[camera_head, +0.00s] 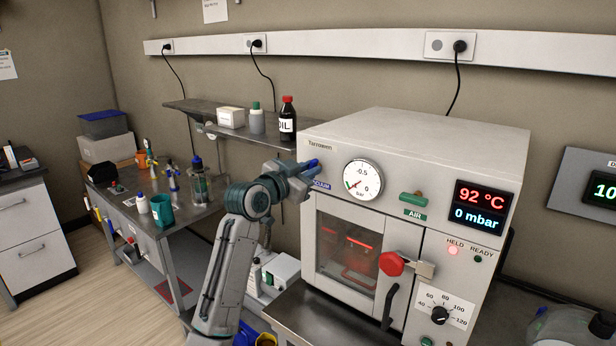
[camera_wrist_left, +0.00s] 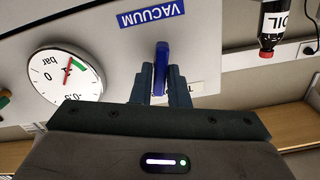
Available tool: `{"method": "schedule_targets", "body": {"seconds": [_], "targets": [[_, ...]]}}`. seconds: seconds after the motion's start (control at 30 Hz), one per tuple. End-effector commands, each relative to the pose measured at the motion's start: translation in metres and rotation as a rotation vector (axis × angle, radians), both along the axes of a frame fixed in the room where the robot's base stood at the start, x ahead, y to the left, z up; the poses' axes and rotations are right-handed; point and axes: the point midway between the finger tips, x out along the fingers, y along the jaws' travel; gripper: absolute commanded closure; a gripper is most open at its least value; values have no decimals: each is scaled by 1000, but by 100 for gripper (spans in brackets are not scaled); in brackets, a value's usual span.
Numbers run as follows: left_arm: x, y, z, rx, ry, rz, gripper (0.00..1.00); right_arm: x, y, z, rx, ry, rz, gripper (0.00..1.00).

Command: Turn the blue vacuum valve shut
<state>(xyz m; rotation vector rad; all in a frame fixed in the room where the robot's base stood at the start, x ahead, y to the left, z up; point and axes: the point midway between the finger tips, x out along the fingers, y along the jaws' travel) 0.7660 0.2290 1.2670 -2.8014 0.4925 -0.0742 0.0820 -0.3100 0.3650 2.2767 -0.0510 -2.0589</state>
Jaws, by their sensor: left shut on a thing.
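The blue vacuum valve handle (camera_head: 313,163) is on the upper left of the white oven's front. My left gripper (camera_head: 300,171) reaches it from the left and is shut on it. In the left wrist view the blue handle (camera_wrist_left: 161,66) stands upright in the picture between the two dark fingertips (camera_wrist_left: 160,82). The blue VACUUM label (camera_wrist_left: 151,14) is beside it on the panel. In the head view the gripper hides part of the handle and of the label (camera_head: 321,184). How far the valve is turned I cannot tell. My right gripper is not in view.
The round pressure gauge (camera_head: 362,180) is just right of the valve. A green AIR valve (camera_head: 412,199) is farther right. The display (camera_head: 482,207) reads 92 °C and 0 mbar. An oil bottle (camera_head: 288,120) stands on the shelf close behind my gripper.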

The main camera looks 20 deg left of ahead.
Motion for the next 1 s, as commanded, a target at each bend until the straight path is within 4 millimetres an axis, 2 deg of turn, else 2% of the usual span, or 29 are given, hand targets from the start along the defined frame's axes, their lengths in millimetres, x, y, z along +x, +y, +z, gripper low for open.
{"method": "schedule_targets", "body": {"seconds": [0.03, 0.4, 1.0], "targets": [[0, 0, -3, 42, -17, -1, 100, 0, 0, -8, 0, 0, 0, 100], [-1, -2, -4, 374, -137, 0, 100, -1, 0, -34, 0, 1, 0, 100], [-1, -4, -6, 899, -327, -2, 100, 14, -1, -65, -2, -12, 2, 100]]}}
